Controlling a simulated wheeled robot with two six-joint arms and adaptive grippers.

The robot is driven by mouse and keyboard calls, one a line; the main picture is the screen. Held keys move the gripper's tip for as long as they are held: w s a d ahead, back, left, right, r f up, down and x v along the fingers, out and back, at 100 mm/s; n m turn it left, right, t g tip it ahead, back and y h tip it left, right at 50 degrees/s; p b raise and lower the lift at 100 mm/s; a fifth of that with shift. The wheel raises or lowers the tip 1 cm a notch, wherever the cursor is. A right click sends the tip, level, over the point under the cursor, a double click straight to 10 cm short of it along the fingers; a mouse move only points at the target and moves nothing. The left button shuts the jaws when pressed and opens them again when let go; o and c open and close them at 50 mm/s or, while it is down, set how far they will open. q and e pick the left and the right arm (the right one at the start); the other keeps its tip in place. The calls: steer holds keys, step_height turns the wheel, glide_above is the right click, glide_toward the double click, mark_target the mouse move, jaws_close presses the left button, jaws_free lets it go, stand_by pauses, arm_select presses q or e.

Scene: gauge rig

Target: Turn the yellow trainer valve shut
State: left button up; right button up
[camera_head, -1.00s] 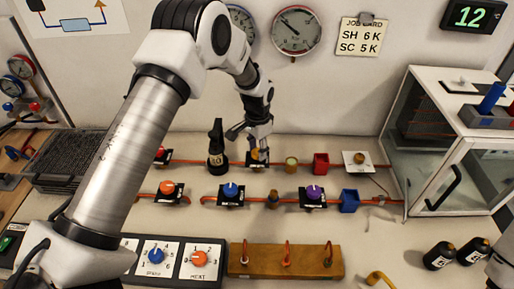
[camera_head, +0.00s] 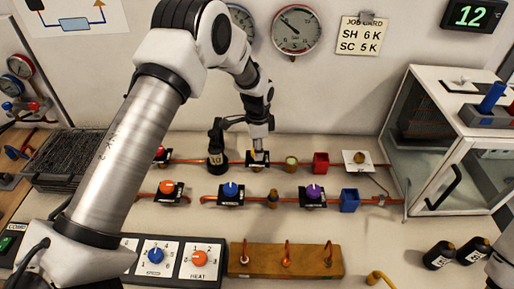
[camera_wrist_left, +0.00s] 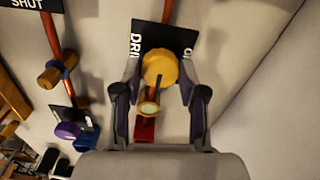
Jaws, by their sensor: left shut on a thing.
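The yellow trainer valve (camera_wrist_left: 158,68) is a round knob on a black lettered plate (camera_wrist_left: 150,37). It sits between the two fingers of my left gripper (camera_wrist_left: 160,92) in the left wrist view, and the gripper is shut on it. In the head view my left gripper (camera_head: 258,150) comes down from above onto this valve in the back pipe row; the knob is mostly hidden there.
Beside the gripper stand a black bottle-like object (camera_head: 216,160), a gold-rimmed fitting (camera_head: 291,163) and a red cup (camera_head: 321,162). Blue (camera_head: 231,190) and purple (camera_head: 313,192) valves sit in front. A glass-sided cabinet (camera_head: 450,150) is at right.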

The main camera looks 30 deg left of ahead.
arm_select(q)
steer(key=shift+s+f, duration=0.1)
steer(key=shift+f, duration=0.05)
steer(key=o, duration=0.9)
steer(key=shift+o, duration=1.2)
steer(key=shift+d, duration=0.15)
steer(key=shift+w, duration=0.2)
step_height(320, 180, up, 12)
